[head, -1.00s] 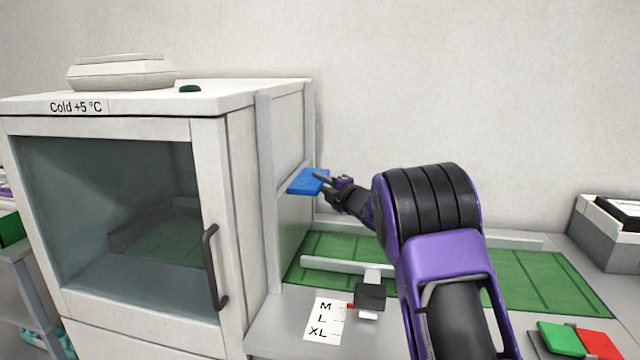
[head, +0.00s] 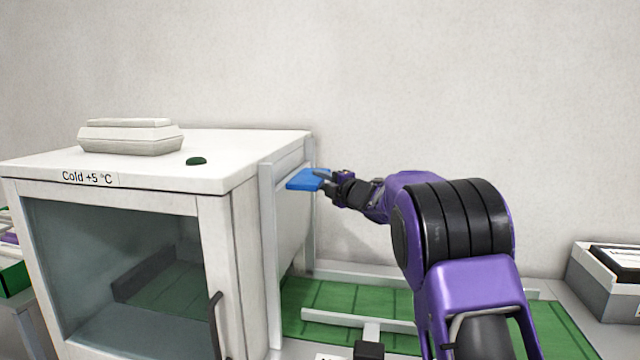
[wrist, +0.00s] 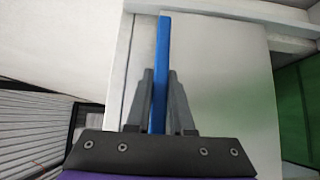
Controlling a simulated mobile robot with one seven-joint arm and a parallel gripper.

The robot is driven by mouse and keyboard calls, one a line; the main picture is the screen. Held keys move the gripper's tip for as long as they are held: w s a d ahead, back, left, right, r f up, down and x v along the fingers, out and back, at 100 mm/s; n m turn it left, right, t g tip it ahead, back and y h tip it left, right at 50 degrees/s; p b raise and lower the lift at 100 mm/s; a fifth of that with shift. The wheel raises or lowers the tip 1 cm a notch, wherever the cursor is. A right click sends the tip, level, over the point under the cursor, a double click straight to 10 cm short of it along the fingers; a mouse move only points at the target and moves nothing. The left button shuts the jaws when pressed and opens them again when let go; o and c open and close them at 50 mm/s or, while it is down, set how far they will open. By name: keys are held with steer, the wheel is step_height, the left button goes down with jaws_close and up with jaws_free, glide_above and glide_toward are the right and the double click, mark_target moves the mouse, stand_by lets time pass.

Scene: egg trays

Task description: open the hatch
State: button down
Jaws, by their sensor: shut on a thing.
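The hatch (head: 293,225) is a pale sliding panel between two grey upright rails on the right side of the cold cabinet. Its flat blue handle (head: 304,180) sticks out to the right, a little below the cabinet top. My gripper (head: 324,182) is shut on this handle from the right. In the wrist view, the fingers (wrist: 160,85) stand on both sides of the blue handle (wrist: 163,45), with the pale panel (wrist: 215,80) behind. The panel looks raised, with green showing below it; its lower edge is hard to make out.
The white cabinet (head: 130,182), marked "Cold +5 °C", has a closed glass front door. A pale carton (head: 130,138) and a dark green object (head: 196,161) rest on top. A green mat (head: 335,300) with grey rails lies right of it. A grey box (head: 600,280) stands far right.

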steer(key=c, duration=0.8)
jaws_free()
steer(key=shift+d, duration=0.1)
steer(key=b+v, duration=0.2)
steer(key=v, duration=1.5)
steer(key=shift+s, duration=0.15)
